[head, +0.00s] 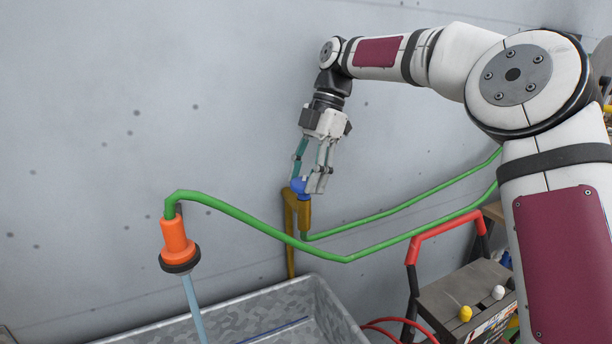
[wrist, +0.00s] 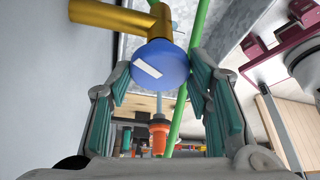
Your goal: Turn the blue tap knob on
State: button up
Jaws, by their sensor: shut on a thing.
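The blue tap knob (head: 300,186) sits on top of a brass tap (head: 304,213) in front of the grey wall. In the wrist view the round blue knob (wrist: 160,66) carries a white bar mark that lies slanted. My gripper (head: 306,184) comes down from above, with one finger on each side of the knob, shut on it. The wrist view shows the two teal-padded fingertips (wrist: 160,76) at the knob's sides. A green hose (head: 263,227) leads to an orange nozzle (head: 176,240), with a pale blue stream of water (head: 194,309) below it.
A galvanized metal trough (head: 325,310) stands under the nozzle and tap. The green hose crosses the space around the tap.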

jog(key=o, duration=1.1)
jog(key=shift+f, duration=0.15)
jog(key=shift+v, duration=3.75)
